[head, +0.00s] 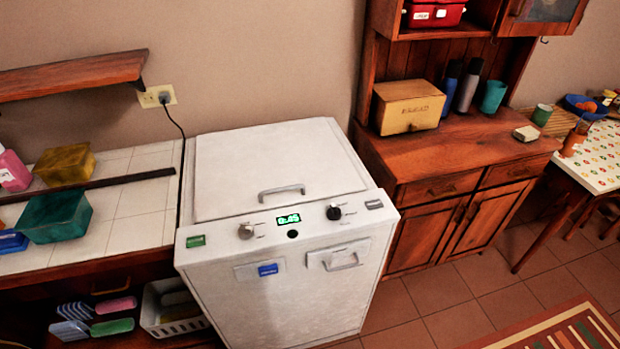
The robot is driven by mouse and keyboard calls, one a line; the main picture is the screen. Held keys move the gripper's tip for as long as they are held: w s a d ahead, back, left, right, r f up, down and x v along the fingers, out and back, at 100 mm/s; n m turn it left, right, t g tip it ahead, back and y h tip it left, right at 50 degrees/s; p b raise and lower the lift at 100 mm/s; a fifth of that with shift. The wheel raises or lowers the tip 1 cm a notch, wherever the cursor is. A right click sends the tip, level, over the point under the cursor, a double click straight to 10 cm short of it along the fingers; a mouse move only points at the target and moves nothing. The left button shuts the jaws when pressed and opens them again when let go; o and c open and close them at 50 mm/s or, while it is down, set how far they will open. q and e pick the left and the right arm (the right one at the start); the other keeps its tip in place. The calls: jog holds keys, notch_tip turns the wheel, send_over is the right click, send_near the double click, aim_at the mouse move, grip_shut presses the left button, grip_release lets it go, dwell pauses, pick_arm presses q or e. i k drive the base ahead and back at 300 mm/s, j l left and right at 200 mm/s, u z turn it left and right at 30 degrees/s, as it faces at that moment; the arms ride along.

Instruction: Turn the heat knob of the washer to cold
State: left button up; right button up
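The white washer (275,170) stands in the middle of the head view, its top lid closed with a metal handle (281,191). A green button (195,241) is at the panel's left end. The markings by the knobs are too small to read, so I cannot tell which is the heat knob or its setting. Neither of my grippers is in view.
A tiled counter (125,205) with boxes adjoins the washer's left side. A wooden cabinet (470,160) with a bread box (408,106) stands to the right. Brushes (95,318) and a white basket (172,308) are low at the left.

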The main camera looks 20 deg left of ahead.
aim_at(245, 231)
jog(key=u, duration=1.15)
